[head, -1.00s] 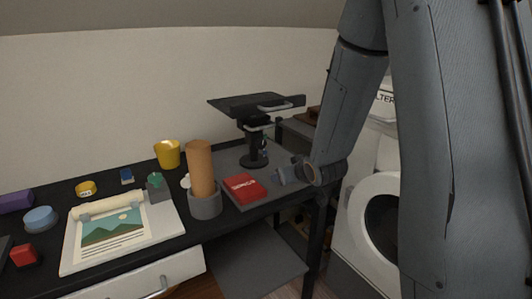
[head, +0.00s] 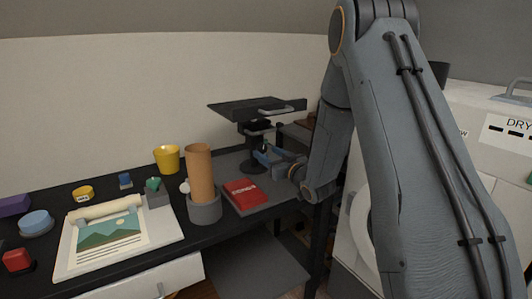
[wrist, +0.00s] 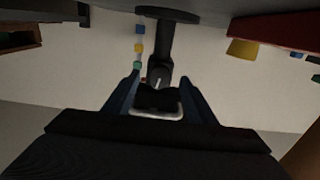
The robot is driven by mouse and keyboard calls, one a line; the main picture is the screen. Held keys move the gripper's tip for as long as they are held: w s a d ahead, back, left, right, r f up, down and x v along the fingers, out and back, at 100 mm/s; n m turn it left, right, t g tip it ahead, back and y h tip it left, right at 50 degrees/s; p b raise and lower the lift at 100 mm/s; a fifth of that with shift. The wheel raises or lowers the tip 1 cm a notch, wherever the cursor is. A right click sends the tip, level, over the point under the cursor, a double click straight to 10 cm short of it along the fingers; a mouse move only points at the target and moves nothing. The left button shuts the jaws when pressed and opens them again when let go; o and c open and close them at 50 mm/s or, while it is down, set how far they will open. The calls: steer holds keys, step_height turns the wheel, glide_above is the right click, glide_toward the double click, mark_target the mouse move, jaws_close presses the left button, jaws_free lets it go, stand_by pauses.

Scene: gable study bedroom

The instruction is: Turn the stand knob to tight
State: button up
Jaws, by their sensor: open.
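The black stand (head: 240,105) has a flat tilted top on a post, with a round base at the back right of the desk. In the wrist view, the dark stand knob (wrist: 160,75) shows a pale line on its face, on the post below the base in the picture. A metal loop lies lower in that view. My gripper (head: 264,154) is open beside the post, its blue fingers pointing at it. In the wrist view, my gripper (wrist: 158,84) has one finger on each side of the knob; I cannot tell whether either touches it.
A red book (head: 245,193), a tan cylinder in a grey holder (head: 205,209), a yellow cup (head: 167,158) and a picture pad (head: 160,235) occupy the desk (head: 195,238). A dryer (head: 490,130) stands right.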

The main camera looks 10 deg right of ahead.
steer(key=shift+x, duration=0.85)
steer(key=c, duration=1)
steer(key=shift+c, duration=0.2)
